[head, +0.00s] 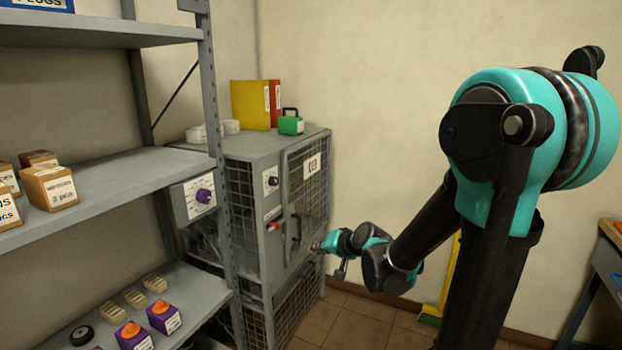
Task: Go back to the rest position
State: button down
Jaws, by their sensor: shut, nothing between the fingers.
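My gripper (319,247) is at the end of my black and teal arm, in the middle of the head view. It is small here, shut, with no object seen in it. It is close in front of the grey cabinet (262,154) with wire mesh doors, near the cabinet's lower right edge. I cannot tell whether it touches the cabinet. The mesh door (309,185) with a white label looks closed. A red handle (273,225) and a black knob (271,181) sit on the cabinet front.
A grey shelf (118,184) with small boxes (50,187) and purple-orange items (163,317) stands at the left. A green padlock-shaped object (291,122) and binders (251,105) are on the cabinet. A bench (607,262) is at the right edge. Tiled floor shows between.

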jog(key=s+d+f+n+g+h, duration=0.1)
jog(key=s+d+f+g+h, duration=0.1)
jog(key=s+d+f, duration=0.3)
jog(key=s+d+f+g+h, duration=0.2)
jog(key=s+d+f+h, duration=0.3)
jog(key=s+d, duration=0.7)
jog(key=s, duration=0.4)
jog(key=shift+d+n+g, duration=0.25)
jog(key=shift+n+g, duration=0.15)
